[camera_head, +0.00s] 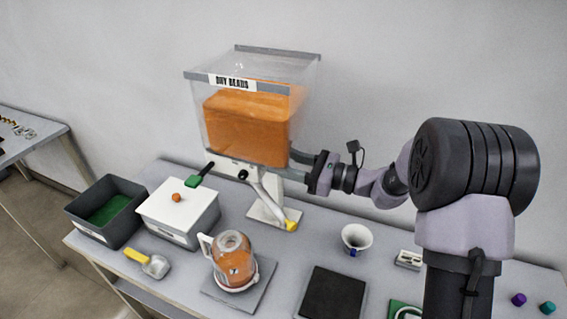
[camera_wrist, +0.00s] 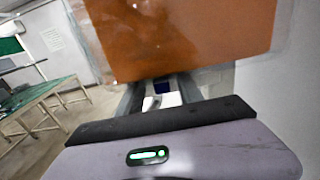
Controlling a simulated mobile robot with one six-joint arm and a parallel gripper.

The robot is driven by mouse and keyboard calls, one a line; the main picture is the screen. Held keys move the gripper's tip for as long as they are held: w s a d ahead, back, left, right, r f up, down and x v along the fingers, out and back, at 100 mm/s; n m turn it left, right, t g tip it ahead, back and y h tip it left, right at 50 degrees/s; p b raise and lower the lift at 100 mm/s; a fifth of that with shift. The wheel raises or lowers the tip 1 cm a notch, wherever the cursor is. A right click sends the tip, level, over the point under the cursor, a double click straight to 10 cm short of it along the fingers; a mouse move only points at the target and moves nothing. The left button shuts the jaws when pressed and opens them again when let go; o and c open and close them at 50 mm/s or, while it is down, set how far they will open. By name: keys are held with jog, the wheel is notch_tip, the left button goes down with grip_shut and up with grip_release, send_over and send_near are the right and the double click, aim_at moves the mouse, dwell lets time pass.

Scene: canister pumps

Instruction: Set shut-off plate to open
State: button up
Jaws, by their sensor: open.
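The clear hopper labelled DRY BEADS (camera_head: 219,82) holds orange beads (camera_head: 245,130) and stands at the back of the table. Below it are a pale throat with a black knob (camera_head: 243,174) and a spout with a yellow tip (camera_head: 291,225). My gripper (camera_head: 300,158) is at the hopper's lower right side, with its fingertips partly hidden. In the wrist view the fingers are apart below the orange bead mass (camera_wrist: 185,40). A small white piece (camera_wrist: 170,99) shows between them; I cannot tell whether it is part of the shut-off plate. The plate's position is not clear.
A lidded white box (camera_head: 180,227), a dark bin (camera_head: 84,208) and a yellow-handled scoop (camera_head: 153,264) are left. A white cup (camera_head: 356,239) and a black pad (camera_head: 332,296) are right.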

jog(key=shift+c, duration=0.4)
grip_shut()
dwell(0.9)
